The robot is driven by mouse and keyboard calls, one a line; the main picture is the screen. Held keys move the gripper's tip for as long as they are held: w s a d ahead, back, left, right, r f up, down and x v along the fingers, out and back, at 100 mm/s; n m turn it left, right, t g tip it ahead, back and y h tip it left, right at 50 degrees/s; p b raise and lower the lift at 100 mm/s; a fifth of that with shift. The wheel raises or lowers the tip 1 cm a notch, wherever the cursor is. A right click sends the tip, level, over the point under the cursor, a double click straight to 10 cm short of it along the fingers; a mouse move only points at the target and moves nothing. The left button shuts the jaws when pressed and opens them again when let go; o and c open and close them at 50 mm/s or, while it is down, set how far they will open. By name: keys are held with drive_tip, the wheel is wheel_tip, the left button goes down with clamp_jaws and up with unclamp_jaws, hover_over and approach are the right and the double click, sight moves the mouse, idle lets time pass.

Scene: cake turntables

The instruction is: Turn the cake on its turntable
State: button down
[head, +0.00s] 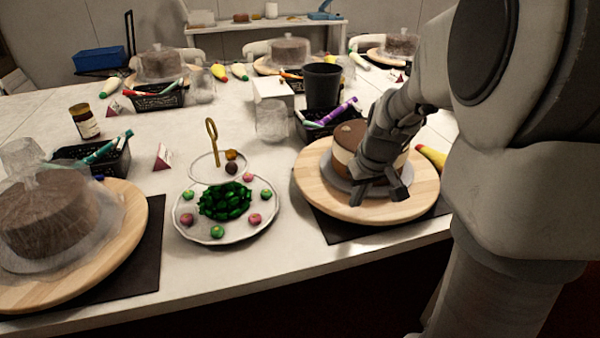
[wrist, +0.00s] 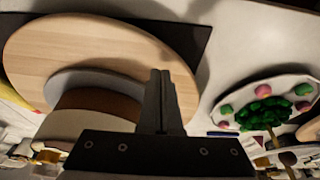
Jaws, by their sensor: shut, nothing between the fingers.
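The cake (head: 345,157), brown on top with pale and dark layers, stands on a grey round board on a wooden turntable (head: 312,183) at the right of the near table edge. In the wrist view the cake (wrist: 85,122) and turntable (wrist: 85,42) fill the left side. My gripper (head: 381,197) is in front of the cake, over the turntable's near right part, and hides part of the cake. In the wrist view the fingers (wrist: 160,78) are together and empty, beside the board's edge. I cannot tell whether they touch the wood.
A tiered sweets stand (head: 227,240) is left of the turntable. A second cake under a clear cover (head: 50,215) sits on another turntable at the far left. Black bins of pens, a dark cup (head: 322,86) and a white box stand behind.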

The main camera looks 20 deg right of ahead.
sight(375, 212)
drive_tip(key=shift+f+b, duration=0.55)
drive_tip(key=shift+f, duration=0.25)
drive_tip(key=shift+s+d, duration=0.3)
drive_tip(key=shift+d, duration=0.25)
drive_tip(key=shift+s+d, duration=0.3)
drive_tip(key=shift+d, duration=0.25)
drive_tip(key=shift+s+d+b, duration=0.25)
drive_tip(key=shift+d+b, duration=0.05)
drive_tip(key=shift+d, duration=0.3)
drive_tip(key=shift+s+d+b, duration=0.2)
drive_tip(key=shift+d+b, duration=0.05)
drive_tip(key=shift+d, duration=0.3)
drive_tip(key=shift+r, duration=0.15)
drive_tip(key=shift+r+p, duration=1.15)
drive_tip(key=shift+r, duration=0.15)
